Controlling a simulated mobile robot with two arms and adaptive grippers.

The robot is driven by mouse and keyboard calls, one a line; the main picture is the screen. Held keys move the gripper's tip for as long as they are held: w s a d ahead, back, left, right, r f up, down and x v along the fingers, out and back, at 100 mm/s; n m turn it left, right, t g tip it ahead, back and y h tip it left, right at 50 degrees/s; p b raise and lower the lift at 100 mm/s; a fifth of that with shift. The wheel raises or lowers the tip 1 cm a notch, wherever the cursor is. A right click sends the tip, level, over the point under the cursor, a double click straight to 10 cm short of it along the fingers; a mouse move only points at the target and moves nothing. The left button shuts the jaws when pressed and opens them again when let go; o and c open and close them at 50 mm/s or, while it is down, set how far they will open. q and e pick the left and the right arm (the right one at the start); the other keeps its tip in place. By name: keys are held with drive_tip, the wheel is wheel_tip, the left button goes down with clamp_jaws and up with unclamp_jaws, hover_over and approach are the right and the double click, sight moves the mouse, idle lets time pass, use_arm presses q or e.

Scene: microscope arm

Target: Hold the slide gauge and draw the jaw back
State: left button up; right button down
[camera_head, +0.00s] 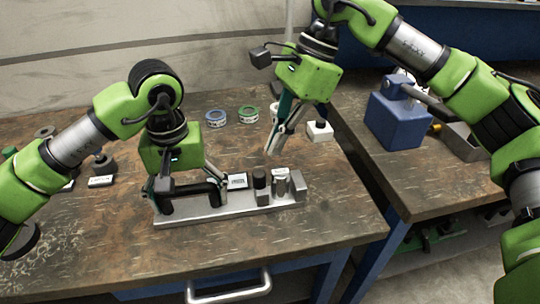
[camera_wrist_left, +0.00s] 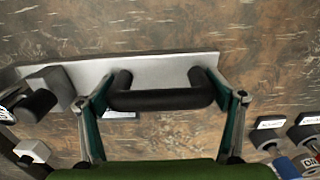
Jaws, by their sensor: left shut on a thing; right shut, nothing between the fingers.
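The slide gauge lies flat on the workbench in the head view, a long silver base bar (camera_head: 240,211) with a black handle (camera_head: 190,190) at its left end. Grey blocks stand on the bar's right half. One, with a black knob (camera_head: 260,178), looks like the sliding jaw; an end block (camera_head: 298,186) stands at the far right. My left gripper (camera_head: 192,196) is shut on the handle, one finger at each end, as the left wrist view shows with the handle (camera_wrist_left: 160,99) between them. My right gripper (camera_head: 270,151) is shut and empty, above the bench behind the gauge, clear of the jaw.
Blue tape (camera_head: 216,117) and green tape (camera_head: 248,114) rolls lie behind the gauge. A blue machine (camera_head: 396,120) is on the right bench. The bench (camera_head: 330,205) right of the gauge is clear.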

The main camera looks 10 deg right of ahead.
sight(258, 173)
drive_tip(key=v, duration=0.6)
drive_tip(key=shift+r, duration=0.3)
drive_tip(key=c, duration=2.6)
unclamp_jaws()
drive_tip(key=shift+d+r, duration=0.15)
drive_tip(key=shift+r, duration=0.15)
drive_tip(key=o, duration=0.7)
drive_tip(key=shift+r, duration=0.15)
drive_tip(key=shift+o, duration=0.3)
drive_tip(key=a+n+h, duration=0.2)
drive_tip(key=a, duration=0.1)
drive_tip(key=s+a+n+h, duration=0.1)
drive_tip(key=a, duration=0.1)
drive_tip(key=shift+a+f+t, duration=0.2)
drive_tip(key=shift+f+t, duration=0.1)
drive_tip(key=shift+n+h, duration=0.6)
drive_tip(key=shift+h, duration=0.1)
drive_tip(key=f, duration=0.8)
drive_tip(key=a+f, duration=0.1)
drive_tip(key=f, duration=0.3)
drive_tip(key=shift+s+f, duration=0.1)
drive_tip(key=shift+s, duration=0.15)
clamp_jaws()
